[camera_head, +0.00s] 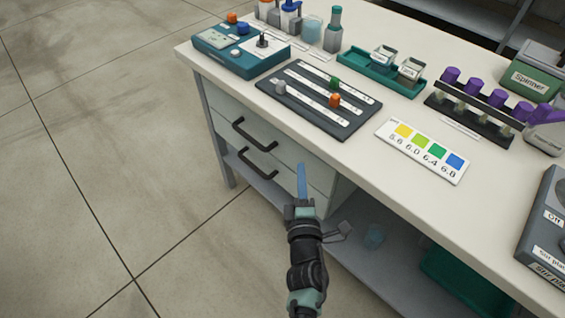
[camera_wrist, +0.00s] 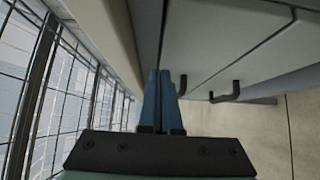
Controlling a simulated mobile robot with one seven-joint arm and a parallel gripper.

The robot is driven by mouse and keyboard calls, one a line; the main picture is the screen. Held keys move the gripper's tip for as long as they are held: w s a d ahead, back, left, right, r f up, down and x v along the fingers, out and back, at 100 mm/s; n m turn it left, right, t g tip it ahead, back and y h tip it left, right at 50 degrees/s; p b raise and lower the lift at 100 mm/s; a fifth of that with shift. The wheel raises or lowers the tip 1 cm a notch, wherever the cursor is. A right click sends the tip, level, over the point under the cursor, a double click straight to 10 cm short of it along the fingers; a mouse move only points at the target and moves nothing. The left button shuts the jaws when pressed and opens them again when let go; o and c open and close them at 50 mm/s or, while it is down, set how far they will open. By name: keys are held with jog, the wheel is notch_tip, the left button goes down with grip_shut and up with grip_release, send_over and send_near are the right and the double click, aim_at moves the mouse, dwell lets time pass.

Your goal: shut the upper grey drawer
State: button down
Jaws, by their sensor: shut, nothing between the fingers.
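The upper grey drawer (camera_head: 285,150) is a pale grey front with a black bar handle (camera_head: 252,134), just under the worktop in the head view. A second black handle (camera_head: 257,165) shows below it, on the lower drawer. My gripper (camera_head: 301,167) has its blue fingers together and empty, in front of the right part of the drawer fronts. In the wrist view my gripper (camera_wrist: 160,73) points along pale panels, with a dark handle (camera_wrist: 226,94) to the right of the fingertips. I cannot tell whether the fingers touch the drawer or how far out it stands.
The white worktop (camera_head: 370,175) above holds a teal instrument (camera_head: 240,52), a dark slider panel (camera_head: 318,98), a colour card (camera_head: 422,150) and purple-capped vials (camera_head: 475,88). A lower shelf (camera_head: 370,270) lies right of my arm. The floor (camera_head: 100,150) to the left is clear.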

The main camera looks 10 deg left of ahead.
jog(key=s+d+p, duration=0.1)
jog(key=s, duration=0.8)
jog(key=shift+s+f, duration=0.15)
jog(key=shift+s, duration=0.25)
